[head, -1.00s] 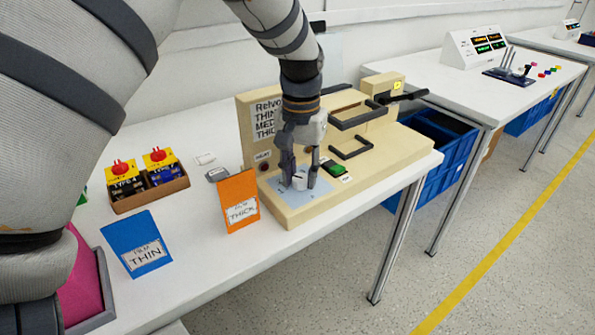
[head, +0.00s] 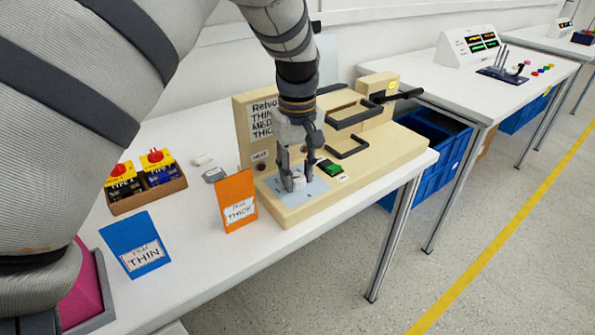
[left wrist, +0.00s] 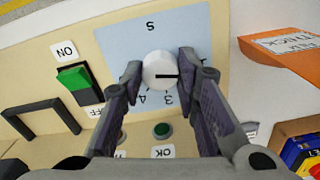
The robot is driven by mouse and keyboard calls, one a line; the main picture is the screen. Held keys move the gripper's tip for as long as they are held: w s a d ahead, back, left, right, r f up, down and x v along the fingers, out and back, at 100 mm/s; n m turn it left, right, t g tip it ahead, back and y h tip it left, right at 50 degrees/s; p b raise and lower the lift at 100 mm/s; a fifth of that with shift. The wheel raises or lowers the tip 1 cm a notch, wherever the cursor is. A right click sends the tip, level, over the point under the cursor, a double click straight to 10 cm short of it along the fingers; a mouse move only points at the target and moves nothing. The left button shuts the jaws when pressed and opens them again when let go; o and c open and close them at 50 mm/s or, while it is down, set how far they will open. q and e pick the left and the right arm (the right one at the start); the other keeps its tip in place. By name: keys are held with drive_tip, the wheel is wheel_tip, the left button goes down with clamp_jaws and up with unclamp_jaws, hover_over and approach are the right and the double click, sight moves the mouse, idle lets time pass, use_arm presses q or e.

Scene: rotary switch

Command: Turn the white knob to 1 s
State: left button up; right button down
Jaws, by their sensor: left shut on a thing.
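The white knob (head: 299,181) sits on a pale blue dial plate (head: 315,188) at the front of a beige machine. In the left wrist view the knob (left wrist: 160,70) shows a dark pointer line aimed to the picture's right. An upside-down S is printed on the plate above the knob, and digits including 3 and 4 are below it. My left gripper (head: 298,180) points down at the knob. In the left wrist view my left gripper (left wrist: 160,78) has one finger on each side of the knob, shut on it. The right fingertip hides part of the plate's markings.
A green rocker switch (left wrist: 74,80) and black handles (head: 346,146) are beside the dial. An orange card (head: 238,190) and a blue card (head: 135,246) stand on the white table (head: 190,245). A box with yellow-topped items (head: 150,193) is at left.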

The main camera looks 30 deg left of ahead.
sight(297, 177)
use_arm(q)
drive_tip(key=shift+n, duration=0.3)
idle(0.4)
drive_tip(key=o, duration=1.2)
wheel_tip(297, 177, up, 12)
drive_tip(key=shift+f, duration=0.1)
